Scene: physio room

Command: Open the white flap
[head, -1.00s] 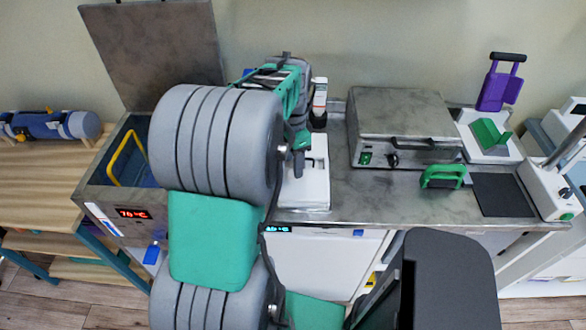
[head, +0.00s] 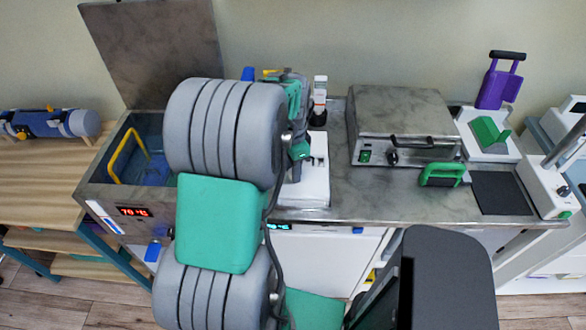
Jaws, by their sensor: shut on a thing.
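The white box (head: 314,186) stands on the metal counter, left of the metal press, with a small dark slot in its top. I cannot clearly make out the white flap as a separate part; my arm covers the left of the box. My gripper (head: 299,150), dark and green, reaches down at the box's back left side, below my wrist. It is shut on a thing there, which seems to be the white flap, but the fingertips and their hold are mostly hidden.
An open water tank (head: 88,193) with a yellow handle (head: 126,152) lies left of my arm. A white bottle (head: 320,92) stands close behind the box. A metal press (head: 400,112), a green-handled tool (head: 442,175) and a black mat (head: 502,195) are to the right.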

